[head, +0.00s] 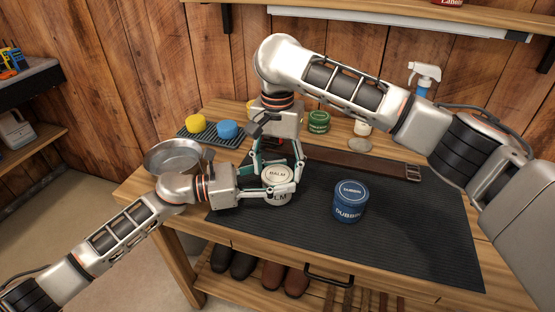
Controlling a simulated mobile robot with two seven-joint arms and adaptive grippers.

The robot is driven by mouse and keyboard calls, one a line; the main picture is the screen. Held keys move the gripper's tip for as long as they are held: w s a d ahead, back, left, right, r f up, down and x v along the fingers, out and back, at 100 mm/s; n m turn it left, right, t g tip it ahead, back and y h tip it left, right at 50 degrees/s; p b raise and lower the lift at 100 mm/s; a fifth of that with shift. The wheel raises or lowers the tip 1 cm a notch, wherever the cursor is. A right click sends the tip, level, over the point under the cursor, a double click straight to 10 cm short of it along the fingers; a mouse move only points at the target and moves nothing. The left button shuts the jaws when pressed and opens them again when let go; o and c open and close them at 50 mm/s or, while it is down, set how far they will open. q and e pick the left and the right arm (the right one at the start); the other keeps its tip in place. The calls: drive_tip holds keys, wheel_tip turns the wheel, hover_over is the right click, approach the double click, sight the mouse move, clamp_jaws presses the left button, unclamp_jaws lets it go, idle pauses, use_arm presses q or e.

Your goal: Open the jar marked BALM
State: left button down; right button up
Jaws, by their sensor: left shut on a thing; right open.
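The jar marked BALM (279,174) stands upright on the dark ribbed mat (400,238), its pale lid in place. My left gripper (279,188) comes from the left and is shut on the jar's body, its fingers hiding part of the label. My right gripper (278,163) points down from above, just behind and over the jar. It is open, its fingers spread to either side near the lid. Whether they touch the lid cannot be told.
A blue DUBBIN jar (350,203) stands right of the BALM jar. A brown strap (365,162) lies behind. A metal bowl (172,156), yellow and blue sponges (228,129), a green tin (318,121) and a spray bottle (424,77) stand around. The mat's front right is clear.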

drive_tip(key=c, duration=1)
drive_tip(key=shift+o, duration=0.2)
drive_tip(key=n, duration=0.4)
idle(0.4)
drive_tip(key=o, duration=1.2)
